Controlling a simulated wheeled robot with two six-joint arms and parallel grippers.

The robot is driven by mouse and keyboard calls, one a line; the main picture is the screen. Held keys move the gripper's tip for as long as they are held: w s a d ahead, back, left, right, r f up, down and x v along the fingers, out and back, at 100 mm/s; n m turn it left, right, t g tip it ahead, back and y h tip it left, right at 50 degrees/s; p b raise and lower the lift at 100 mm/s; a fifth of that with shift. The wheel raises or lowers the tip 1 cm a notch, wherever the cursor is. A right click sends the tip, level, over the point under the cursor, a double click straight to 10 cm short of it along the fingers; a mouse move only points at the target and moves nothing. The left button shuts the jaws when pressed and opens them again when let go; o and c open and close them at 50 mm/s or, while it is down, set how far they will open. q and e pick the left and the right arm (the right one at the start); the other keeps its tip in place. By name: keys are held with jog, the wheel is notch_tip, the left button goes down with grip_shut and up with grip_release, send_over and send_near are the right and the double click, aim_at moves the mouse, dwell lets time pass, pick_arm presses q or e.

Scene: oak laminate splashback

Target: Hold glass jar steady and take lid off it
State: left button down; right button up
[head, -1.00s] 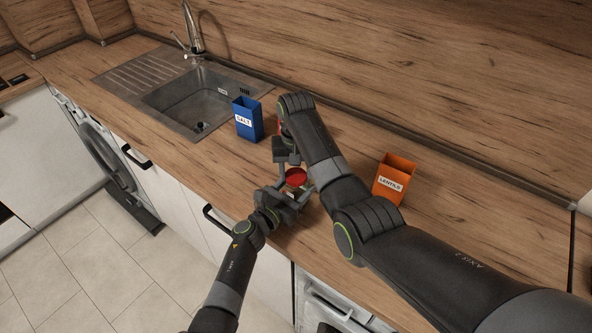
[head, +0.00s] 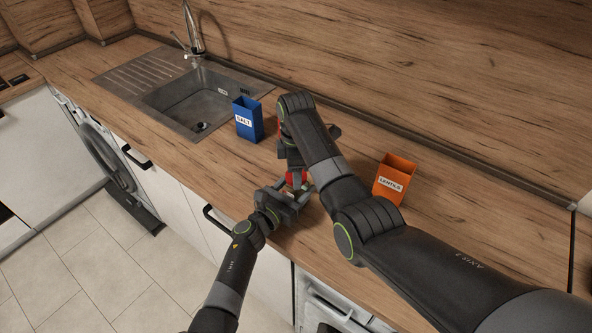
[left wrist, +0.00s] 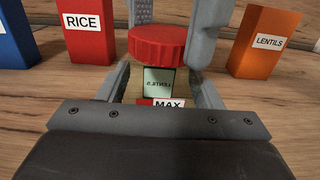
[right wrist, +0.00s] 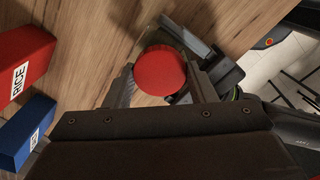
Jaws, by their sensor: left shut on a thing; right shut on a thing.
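My left gripper (head: 297,190) is shut on the jar. The red ridged lid (left wrist: 158,44) is on top of the jar; from this view I cannot tell whether it is loose. My right gripper (right wrist: 158,80) comes from above and is shut on the lid, which shows between its fingers in the right wrist view (right wrist: 160,70).
A blue SALT box (head: 248,120) stands left of the arms, near the sink (head: 200,100). An orange LENTILS box (head: 394,178) stands to the right. A red RICE box (left wrist: 88,32) stands behind the jar. The counter right of the orange box is clear.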

pick_arm(q)
jog(key=shift+s, duration=0.1)
pick_arm(e)
jog(key=n, duration=0.4)
jog(key=shift+w+r+n, duration=0.15)
jog(key=shift+n, duration=0.25)
jog(key=n, duration=0.5)
jog(key=shift+r, duration=0.2)
jog(key=shift+r, duration=0.9)
jog(key=shift+r, duration=2)
pick_arm(q)
jog(key=shift+c, duration=1.6)
grip_release()
jog(key=shift+a, duration=0.1)
